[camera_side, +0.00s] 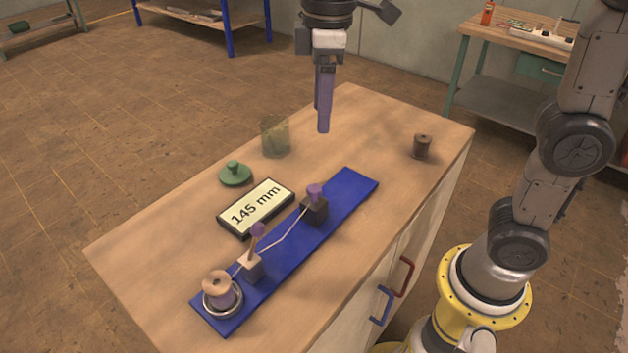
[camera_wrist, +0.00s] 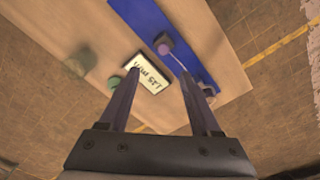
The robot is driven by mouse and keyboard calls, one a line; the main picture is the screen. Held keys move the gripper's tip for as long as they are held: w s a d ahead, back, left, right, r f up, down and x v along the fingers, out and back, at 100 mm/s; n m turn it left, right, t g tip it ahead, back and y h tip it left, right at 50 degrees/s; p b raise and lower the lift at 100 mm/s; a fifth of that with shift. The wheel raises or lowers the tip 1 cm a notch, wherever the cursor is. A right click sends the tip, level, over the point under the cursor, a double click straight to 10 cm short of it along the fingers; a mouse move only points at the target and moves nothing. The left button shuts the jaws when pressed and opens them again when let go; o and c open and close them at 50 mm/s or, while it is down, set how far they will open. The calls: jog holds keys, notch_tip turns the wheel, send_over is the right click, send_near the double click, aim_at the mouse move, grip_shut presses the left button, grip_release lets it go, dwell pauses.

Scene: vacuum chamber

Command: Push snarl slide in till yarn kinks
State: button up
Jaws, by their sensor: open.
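The dark slide block (camera_side: 314,212) with a purple knob on top stands on the blue rail (camera_side: 352,186), towards its far end. The slide also shows in the wrist view (camera_wrist: 164,47). A pale yarn (camera_side: 290,236) runs from the slide to a light block (camera_side: 250,267) with a purple-tipped lever, looking nearly straight with little slack. A wooden spool (camera_side: 217,288) sits in a ring at the rail's near end. My gripper (camera_side: 323,130) is open and empty, pointing down, well above the table and beyond the slide. Its two fingers show apart in the wrist view (camera_wrist: 160,74).
A display (camera_side: 256,207) reading 145 mm lies beside the rail. A green knobbed lid (camera_side: 235,174) and a translucent green jar (camera_side: 275,137) stand behind it. A dark spool (camera_side: 422,147) stands at the right. The wooden tabletop (camera_side: 370,125) is clear between jar and dark spool.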

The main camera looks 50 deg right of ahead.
aim_at(314, 188)
jog(key=f, duration=0.5)
jog(key=a+f, duration=0.1)
jog(key=f, duration=0.9)
jog(key=shift+w+a+f, duration=0.15)
jog(key=shift+w+f, duration=0.05)
jog(key=shift+w, duration=0.05)
grip_shut()
jog(key=shift+r, duration=0.1)
dwell(0.8)
